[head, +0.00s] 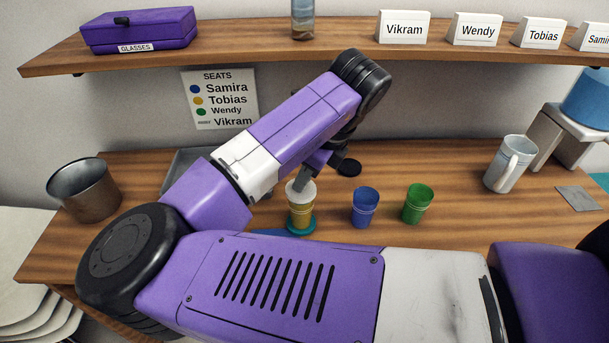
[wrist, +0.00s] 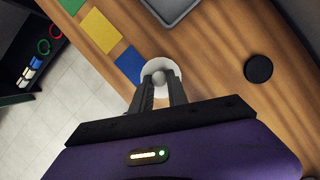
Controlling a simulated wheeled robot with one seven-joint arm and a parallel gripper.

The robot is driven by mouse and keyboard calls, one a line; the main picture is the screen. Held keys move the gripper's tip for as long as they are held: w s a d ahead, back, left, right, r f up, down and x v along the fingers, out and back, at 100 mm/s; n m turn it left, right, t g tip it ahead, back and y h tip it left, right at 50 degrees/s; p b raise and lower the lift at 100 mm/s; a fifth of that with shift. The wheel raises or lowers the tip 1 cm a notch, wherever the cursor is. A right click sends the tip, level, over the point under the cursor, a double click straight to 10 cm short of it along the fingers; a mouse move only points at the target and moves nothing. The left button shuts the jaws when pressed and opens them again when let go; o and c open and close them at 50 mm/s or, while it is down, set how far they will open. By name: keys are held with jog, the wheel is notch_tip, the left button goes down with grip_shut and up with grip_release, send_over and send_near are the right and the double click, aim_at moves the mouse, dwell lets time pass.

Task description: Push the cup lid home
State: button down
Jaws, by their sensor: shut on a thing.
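A yellow cup (head: 301,214) stands upright on a teal coaster (head: 288,226) near the middle of the counter. A white lid (head: 295,197) is on top of its mouth; whether it is fully seated cannot be told. In the wrist view the white lid (wrist: 173,68) shows as a round disc with a grey knob (wrist: 159,78). My gripper (wrist: 160,88) points down over the lid with its fingers shut on the knob. In the head view my gripper (head: 302,183) is just above the cup, partly hidden by my arm. The cup is hidden under the lid in the wrist view.
A blue cup (head: 365,208) and a green cup (head: 418,204) stand to the right. A black disc (head: 349,167) lies behind. A metal pot (head: 84,191) is at left, a mug (head: 508,166) at right. A seats list (head: 220,99) hangs on the wall beneath a shelf.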

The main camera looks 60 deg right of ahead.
jog(key=shift+f, duration=0.1)
dwell(0.3)
jog(key=shift+f+b, duration=0.35)
jog(key=shift+f+b, duration=0.3)
jog(key=shift+f, duration=0.2)
jog(key=c, duration=1.2)
grip_release()
jog(key=shift+r, duration=0.1)
jog(key=v, duration=0.7)
jog(key=shift+s+r, duration=0.15)
jog(key=shift+r, duration=0.1)
